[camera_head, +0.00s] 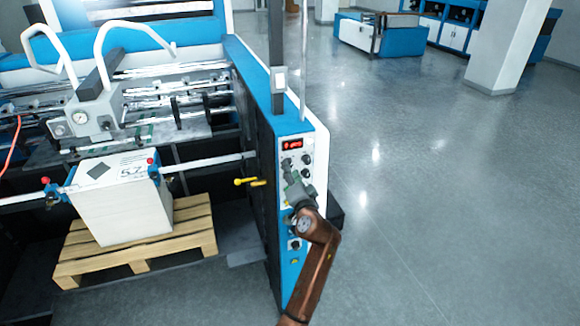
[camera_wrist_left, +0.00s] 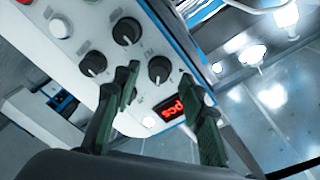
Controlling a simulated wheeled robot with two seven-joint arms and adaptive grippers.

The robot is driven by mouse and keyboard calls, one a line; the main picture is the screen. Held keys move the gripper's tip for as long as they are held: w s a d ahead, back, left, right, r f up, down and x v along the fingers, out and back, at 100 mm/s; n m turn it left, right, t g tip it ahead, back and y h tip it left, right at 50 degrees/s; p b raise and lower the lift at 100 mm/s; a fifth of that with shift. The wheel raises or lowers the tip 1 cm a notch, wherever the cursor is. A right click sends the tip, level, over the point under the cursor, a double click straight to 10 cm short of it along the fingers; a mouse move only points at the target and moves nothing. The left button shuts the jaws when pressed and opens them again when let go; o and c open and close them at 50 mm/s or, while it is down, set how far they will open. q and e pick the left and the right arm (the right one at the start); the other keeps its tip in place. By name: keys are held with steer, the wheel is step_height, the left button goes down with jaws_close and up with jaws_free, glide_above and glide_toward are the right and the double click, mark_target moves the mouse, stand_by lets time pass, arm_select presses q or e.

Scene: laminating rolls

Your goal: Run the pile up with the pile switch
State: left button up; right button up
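The white paper pile (camera_head: 125,208) stands on a wooden pallet (camera_head: 150,259) under the feeder. The machine's blue and white control panel (camera_head: 290,150) carries a red display (camera_head: 292,144), black knobs and buttons. I cannot tell which control is the pile switch. My left gripper (camera_head: 291,177) is in front of the panel, below the display. In the left wrist view its two dark fingers (camera_wrist_left: 161,92) are apart with nothing held. Black knobs (camera_wrist_left: 127,31) and the red display (camera_wrist_left: 171,112) show beyond them. Contact with the panel cannot be told. My right gripper is out of view.
A yellow handle (camera_head: 250,182) sticks out left of the panel. A pressure gauge (camera_head: 80,118) and white curved handles sit above the pile. Open grey floor (camera_head: 430,210) lies to the right, with a white pillar (camera_head: 510,45) at the back.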

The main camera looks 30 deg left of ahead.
arm_select(q)
steer(key=shift+x, duration=0.9)
jaws_close()
